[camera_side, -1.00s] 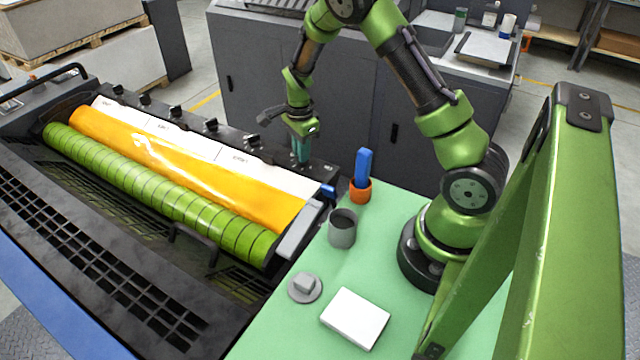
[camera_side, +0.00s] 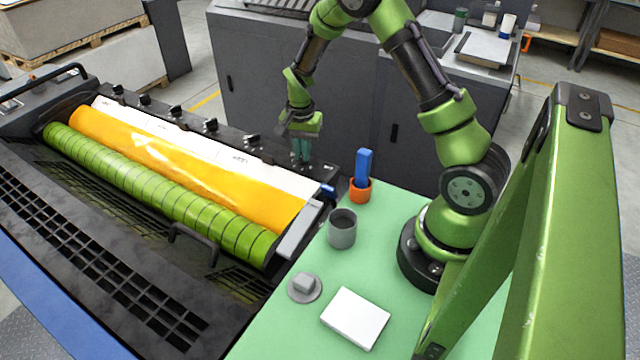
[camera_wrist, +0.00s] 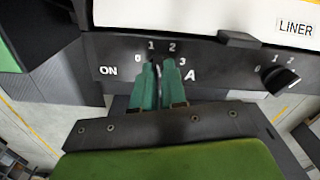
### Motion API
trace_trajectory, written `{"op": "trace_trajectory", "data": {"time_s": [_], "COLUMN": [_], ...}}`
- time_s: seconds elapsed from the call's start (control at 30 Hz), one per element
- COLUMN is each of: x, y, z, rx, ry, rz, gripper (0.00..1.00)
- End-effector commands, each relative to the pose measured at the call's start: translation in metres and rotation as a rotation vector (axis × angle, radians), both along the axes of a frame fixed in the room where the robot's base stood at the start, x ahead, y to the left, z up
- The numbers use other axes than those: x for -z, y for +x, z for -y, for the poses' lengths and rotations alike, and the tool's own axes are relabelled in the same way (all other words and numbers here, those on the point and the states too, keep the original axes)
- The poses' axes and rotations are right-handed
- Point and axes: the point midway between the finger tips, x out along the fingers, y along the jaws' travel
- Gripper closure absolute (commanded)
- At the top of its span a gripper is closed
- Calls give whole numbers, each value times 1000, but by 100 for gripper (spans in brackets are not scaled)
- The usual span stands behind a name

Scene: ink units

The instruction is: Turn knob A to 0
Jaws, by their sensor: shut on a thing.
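Knob A sits on the dark panel along the press, beside the printed letter A in the wrist view. Its dial marks 0, 1, 2 and 3 show around my gripper (camera_wrist: 159,65). The two green fingers are shut over the knob and hide it, so I cannot read which mark it points at. In the side view my gripper (camera_side: 301,150) is at the near right end of the knob row, fingers pointing down to the panel.
A neighbouring black knob (camera_wrist: 281,81) with its own scale is to the right in the wrist view. The white liner strip (camera_wrist: 215,15) lies just beyond. On the green table stand a grey cup (camera_side: 342,230) and an orange holder (camera_side: 360,192) with a blue tool.

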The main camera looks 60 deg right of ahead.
Motion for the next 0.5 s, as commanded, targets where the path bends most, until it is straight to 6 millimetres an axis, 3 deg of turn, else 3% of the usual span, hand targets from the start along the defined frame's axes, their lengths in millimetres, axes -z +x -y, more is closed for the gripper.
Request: {"op": "trace_trajectory", "data": {"time_s": [0.5], "x": [-1], "y": [-2], "z": [1], "rx": [-488], "ry": [2], "rz": [0], "gripper": [100]}}
